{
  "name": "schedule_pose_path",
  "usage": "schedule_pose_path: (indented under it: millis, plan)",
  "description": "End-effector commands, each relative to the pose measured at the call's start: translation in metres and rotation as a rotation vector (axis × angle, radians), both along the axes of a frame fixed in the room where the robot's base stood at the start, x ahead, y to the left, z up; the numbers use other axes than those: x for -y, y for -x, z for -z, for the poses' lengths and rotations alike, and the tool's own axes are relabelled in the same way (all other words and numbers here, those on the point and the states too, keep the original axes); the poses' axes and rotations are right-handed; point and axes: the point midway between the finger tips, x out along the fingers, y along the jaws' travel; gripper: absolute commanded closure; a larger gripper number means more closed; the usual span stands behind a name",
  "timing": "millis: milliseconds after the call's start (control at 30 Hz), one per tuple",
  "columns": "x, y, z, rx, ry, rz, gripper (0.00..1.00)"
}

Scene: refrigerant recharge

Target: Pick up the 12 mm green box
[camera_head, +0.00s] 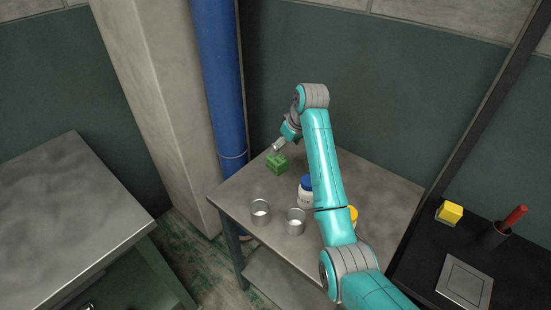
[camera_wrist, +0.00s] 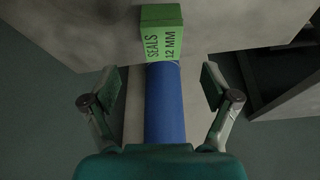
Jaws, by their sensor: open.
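The green box (camera_head: 277,164) sits on the metal table near its back left corner. In the wrist view the green box (camera_wrist: 162,32) shows at the top, with dark lettering "SEALS 12 MM". My gripper (camera_head: 276,149) is at the box's back side in the head view, and its fingertips are hard to make out there. In the wrist view my gripper (camera_wrist: 158,88) is open, its two fingers wide apart and empty. The box lies beyond the fingertips, roughly centred between them.
On the table (camera_head: 385,190) stand two metal cups (camera_head: 260,212) (camera_head: 296,222), a white jar with a blue lid (camera_head: 305,190) and a yellow-topped item (camera_head: 353,214) partly behind my arm. A blue pipe (camera_head: 218,80) rises behind the table. A dark bench (camera_head: 415,262) is at the right.

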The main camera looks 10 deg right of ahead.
Motion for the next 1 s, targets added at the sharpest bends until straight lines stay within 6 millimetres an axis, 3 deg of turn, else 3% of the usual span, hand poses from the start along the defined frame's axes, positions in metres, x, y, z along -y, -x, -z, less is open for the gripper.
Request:
schedule_pose_path:
  millis: [200, 467, 700, 1000]
  plan:
    - [-0.005, -0.010, 0.028, -0.001, 0.000, 0.000, 0.14]
    - [-0.010, -0.017, 0.044, -0.001, 0.000, 0.000, 0.14]
    - [-0.018, -0.030, 0.073, -0.002, 0.000, 0.000, 0.14]
    - [-0.019, -0.034, 0.082, 0.001, 0.000, 0.000, 0.14]
